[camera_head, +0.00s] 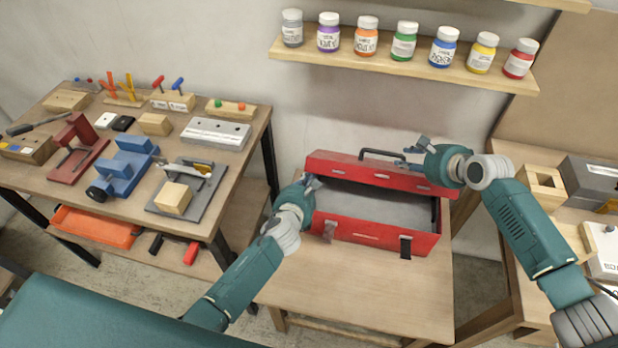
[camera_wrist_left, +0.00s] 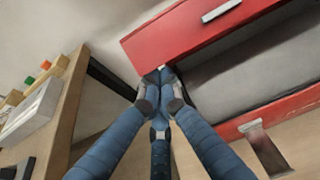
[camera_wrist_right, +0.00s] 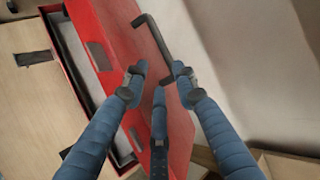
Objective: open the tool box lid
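The red tool box (camera_head: 372,236) stands on the wooden table with its lid (camera_head: 350,167) raised, and the grey interior shows below the lid. The lid's dark handle (camera_head: 383,154) is on top; it also shows in the right wrist view (camera_wrist_right: 155,35). My left gripper (camera_head: 311,183) is at the box's left end. In the left wrist view its fingertips (camera_wrist_left: 160,76) are close together at the lid's lower corner; whether they touch it is unclear. My right gripper (camera_head: 416,149) is over the lid's right part beside the handle, fingers apart (camera_wrist_right: 158,70), with nothing between them.
A workbench (camera_head: 255,125) with vises and blocks stands to the left. A shelf (camera_head: 400,66) with several paint jars hangs above the box. Another table with a wooden block (camera_head: 543,187) and grey boxes is at the right. The table front (camera_head: 350,290) is clear.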

